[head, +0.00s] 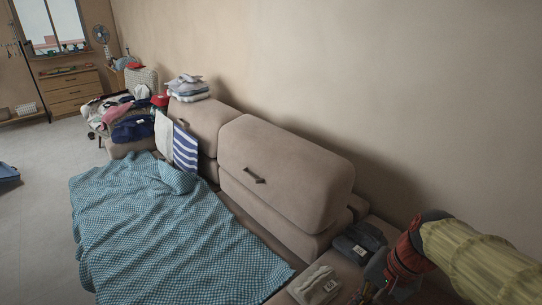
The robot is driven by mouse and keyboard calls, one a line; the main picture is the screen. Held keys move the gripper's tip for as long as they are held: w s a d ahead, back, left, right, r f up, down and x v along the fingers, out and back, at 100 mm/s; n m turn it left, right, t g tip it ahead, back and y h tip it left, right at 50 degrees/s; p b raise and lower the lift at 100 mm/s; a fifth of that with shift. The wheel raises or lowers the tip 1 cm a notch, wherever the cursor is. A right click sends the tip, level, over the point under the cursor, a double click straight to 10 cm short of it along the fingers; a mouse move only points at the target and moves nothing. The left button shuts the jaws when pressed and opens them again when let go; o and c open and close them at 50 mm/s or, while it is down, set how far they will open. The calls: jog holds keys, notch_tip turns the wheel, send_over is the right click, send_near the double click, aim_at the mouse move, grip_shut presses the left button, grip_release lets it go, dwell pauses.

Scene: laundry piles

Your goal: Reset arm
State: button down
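My arm, with a yellow ribbed cover and a red band, reaches in from the right edge of the head view. My gripper (368,290) is at its end, low in the picture, and only partly shows. It is close to a folded dark garment (358,243) and a folded pale garment (316,286) on the near end of the sofa. I cannot tell whether it touches them, whether its fingers are open or shut, or whether it holds anything.
A beige sofa (280,165) runs along the wall, with a blue checked blanket (165,235) spread over its front. Folded clothes (188,87) rest on its far back. A heaped laundry pile (125,115) lies beyond. A wooden drawer unit (70,90) stands far left. Grey floor is open at left.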

jog(key=s+r+n+t+h, duration=0.3)
jog(key=s+r+n+t, duration=0.1)
jog(key=s+r+n, duration=0.2)
notch_tip(320, 180, up, 2)
jog(key=shift+s+a+r+n+t+p, duration=0.15)
jog(key=shift+s+n+t+p, duration=0.2)
jog(key=shift+n, duration=0.55)
